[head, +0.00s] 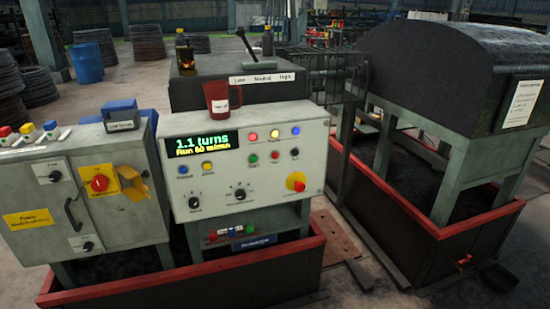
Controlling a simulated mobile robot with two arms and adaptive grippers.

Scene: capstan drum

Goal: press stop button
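The grey control panel (264,195) stands at the centre of the head view. Its display (203,145) shows "1.1 turns" with a "Run" line below. A red button (274,154) sits between a green button (252,158) and a black button (295,152). Their small labels are too blurred to read, so I cannot tell which is marked stop. A red mushroom button (296,182) on a yellow base is at the lower right. Neither of my grippers is in view, and nothing covers the panel front.
A grey cabinet (130,218) with a red rotary switch (99,183) is at left. A red-rimmed trough (292,254) runs below the panel. A dark curved hood (455,70) on legs stands at right.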

